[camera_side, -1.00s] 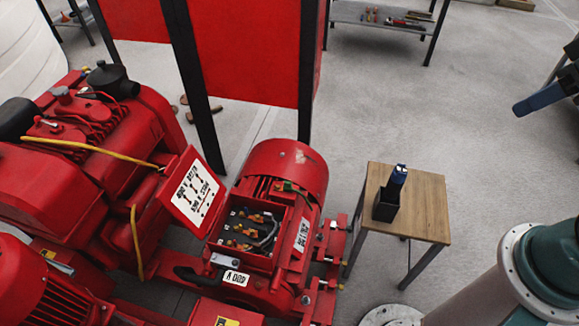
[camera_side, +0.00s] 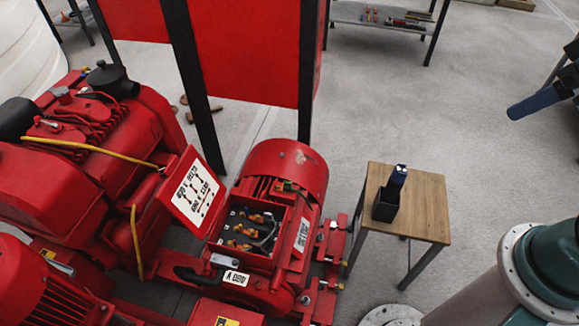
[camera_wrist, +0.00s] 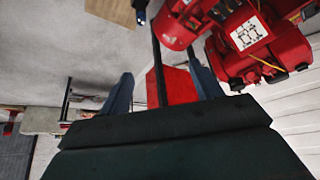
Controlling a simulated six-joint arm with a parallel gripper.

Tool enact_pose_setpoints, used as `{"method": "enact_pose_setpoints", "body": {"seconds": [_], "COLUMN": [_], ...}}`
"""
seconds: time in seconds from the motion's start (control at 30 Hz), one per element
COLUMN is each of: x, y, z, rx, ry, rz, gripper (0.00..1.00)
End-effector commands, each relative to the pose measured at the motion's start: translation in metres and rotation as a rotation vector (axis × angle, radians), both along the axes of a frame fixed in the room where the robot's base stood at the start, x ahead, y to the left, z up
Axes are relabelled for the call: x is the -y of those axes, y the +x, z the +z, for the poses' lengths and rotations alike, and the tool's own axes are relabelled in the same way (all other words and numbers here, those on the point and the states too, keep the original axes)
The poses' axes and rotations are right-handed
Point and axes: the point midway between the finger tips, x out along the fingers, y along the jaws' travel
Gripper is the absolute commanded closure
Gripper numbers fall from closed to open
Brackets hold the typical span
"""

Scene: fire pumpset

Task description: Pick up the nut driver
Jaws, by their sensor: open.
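The nut driver (camera_side: 398,175) shows as a blue handle with a dark top, standing nearly upright in a black holder (camera_side: 386,208) on a small wooden table (camera_side: 428,205). Its lower part is hidden in the holder. My gripper (camera_side: 530,106) is at the right edge of the side view, well apart from the table and only partly in frame. In the wrist view my gripper (camera_wrist: 162,85) has its two blue fingers spread with nothing between them. The holder (camera_wrist: 140,12) and the table (camera_wrist: 115,10) show at the top of that view.
A red pumpset (camera_side: 270,215) with an open terminal box stands left of the table, close to it. A red panel on black posts (camera_side: 255,55) stands behind it. A shelf with tools (camera_side: 390,18) is at the back. The grey floor right of and behind the table is clear.

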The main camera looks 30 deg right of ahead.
Motion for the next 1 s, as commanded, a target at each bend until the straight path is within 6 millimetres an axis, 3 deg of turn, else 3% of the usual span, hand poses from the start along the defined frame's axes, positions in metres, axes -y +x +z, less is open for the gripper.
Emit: {"method": "enact_pose_setpoints", "body": {"seconds": [0.23,0.47,1.0], "x": [0.0,-0.001,0.009], "y": [0.011,0.038,0.114], "z": [-0.004,-0.017,-0.078], "rx": [-0.02,-0.071,-0.21], "ry": [0.015,0.069,0.302], "rz": [-0.017,-0.067,-0.25], "gripper": [0.36,0.36,0.36]}}
